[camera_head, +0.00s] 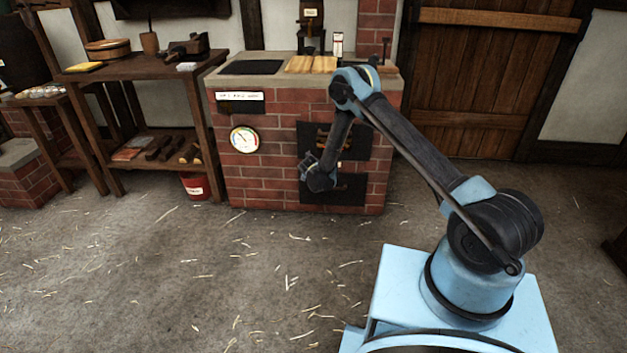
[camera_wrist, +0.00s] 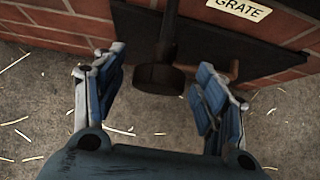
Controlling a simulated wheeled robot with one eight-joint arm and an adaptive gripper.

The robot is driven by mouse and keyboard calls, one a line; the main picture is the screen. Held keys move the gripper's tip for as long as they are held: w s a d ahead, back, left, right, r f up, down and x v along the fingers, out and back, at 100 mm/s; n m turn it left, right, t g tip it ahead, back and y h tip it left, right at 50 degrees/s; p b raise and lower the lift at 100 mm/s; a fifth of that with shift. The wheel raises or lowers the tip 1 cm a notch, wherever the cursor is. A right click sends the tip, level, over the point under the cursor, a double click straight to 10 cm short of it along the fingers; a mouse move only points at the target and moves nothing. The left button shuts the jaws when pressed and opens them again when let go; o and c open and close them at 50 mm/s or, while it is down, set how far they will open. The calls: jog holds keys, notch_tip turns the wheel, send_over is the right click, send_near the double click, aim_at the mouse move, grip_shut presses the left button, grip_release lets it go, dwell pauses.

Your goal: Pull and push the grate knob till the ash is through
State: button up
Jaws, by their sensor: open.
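The grate knob (camera_wrist: 158,79), a dark round knob on a dark stem, shows in the wrist view in front of a black plate (camera_wrist: 215,35) on the brick stove. A cream label reading GRATE (camera_wrist: 240,8) is at upper right. My gripper (camera_wrist: 162,66) is open, its blue fingers either side of the knob in the picture, with gaps visible on both sides. I cannot tell how far the knob reaches between them. In the head view my gripper (camera_head: 318,176) is low at the stove front; I cannot make out the knob there. No ash is visible.
A copper-brown handle (camera_wrist: 234,72) is close behind the right finger. The brick stove (camera_head: 270,168) has a dial gauge (camera_head: 244,139) on its front. A red bucket (camera_head: 195,187) stands to its left below a wooden bench (camera_head: 140,68). The straw-strewn floor (camera_head: 240,270) is otherwise open.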

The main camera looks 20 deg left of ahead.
jog(key=shift+x, duration=0.75)
